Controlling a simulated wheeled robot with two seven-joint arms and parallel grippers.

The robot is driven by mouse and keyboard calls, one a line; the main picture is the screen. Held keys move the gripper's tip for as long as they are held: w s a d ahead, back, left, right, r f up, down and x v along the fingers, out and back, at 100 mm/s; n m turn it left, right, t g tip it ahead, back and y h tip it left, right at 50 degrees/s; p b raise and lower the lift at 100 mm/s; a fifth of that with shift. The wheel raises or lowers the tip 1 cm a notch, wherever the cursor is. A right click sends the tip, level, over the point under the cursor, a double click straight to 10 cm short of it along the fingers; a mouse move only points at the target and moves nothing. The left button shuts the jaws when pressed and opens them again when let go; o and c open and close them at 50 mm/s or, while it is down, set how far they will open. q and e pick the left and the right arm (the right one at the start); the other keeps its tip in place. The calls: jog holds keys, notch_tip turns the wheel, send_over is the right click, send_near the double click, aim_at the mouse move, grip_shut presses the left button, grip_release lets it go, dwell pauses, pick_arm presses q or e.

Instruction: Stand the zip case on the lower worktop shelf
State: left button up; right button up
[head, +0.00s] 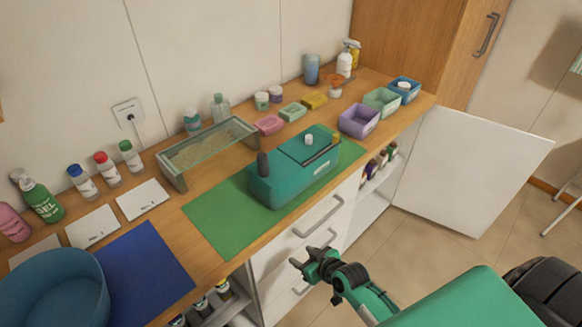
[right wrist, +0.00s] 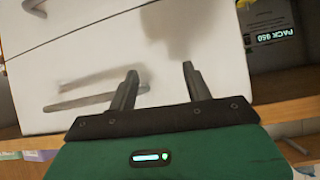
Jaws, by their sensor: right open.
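I cannot make out a zip case for certain in either view. A teal box (head: 290,187) with a dark inset top stands on the green mat (head: 215,225) on the worktop. A low glass-topped riser (head: 205,148) stands on the worktop behind the mat. Open shelf bays lie under the worktop, one holding several small bottles (head: 222,290). My right gripper (head: 303,264) is open and empty, in front of the drawers and below the teal box. In the right wrist view its two fingers (right wrist: 160,72) stand apart before a white drawer front. My left gripper is out of view.
An open white cabinet door (head: 470,170) juts out at right. Drawer handles (head: 318,217) stick out near my right gripper. A blue bowl (head: 60,290) and blue mat (head: 145,270) lie at left; coloured bins (head: 360,121) stand at the back right.

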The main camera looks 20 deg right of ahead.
jog(key=w+r+t+y, duration=0.2)
jog(key=w+r+t, duration=0.15)
jog(key=r, duration=1.25)
jog(key=n+t, duration=0.1)
jog(key=t, duration=0.2)
send_near(266, 161)
jog(key=v, duration=0.2)
jog(key=shift+y, duration=0.5)
jog(key=p+x, duration=0.1)
jog(key=x, duration=0.1)
jog(key=p+x, duration=0.1)
jog(key=x, duration=0.2)
jog(key=p+x, duration=0.1)
jog(key=x, duration=0.1)
jog(key=shift+w+d, duration=0.2)
jog(key=shift+w, duration=0.1)
jog(key=shift+w+a, duration=0.1)
jog(key=shift+w, duration=0.15)
jog(key=shift+w+a+r, duration=0.1)
jog(key=shift+w, duration=0.3)
jog(key=p+x, duration=0.2)
jog(key=x, duration=0.2)
jog(key=shift+w, duration=0.25)
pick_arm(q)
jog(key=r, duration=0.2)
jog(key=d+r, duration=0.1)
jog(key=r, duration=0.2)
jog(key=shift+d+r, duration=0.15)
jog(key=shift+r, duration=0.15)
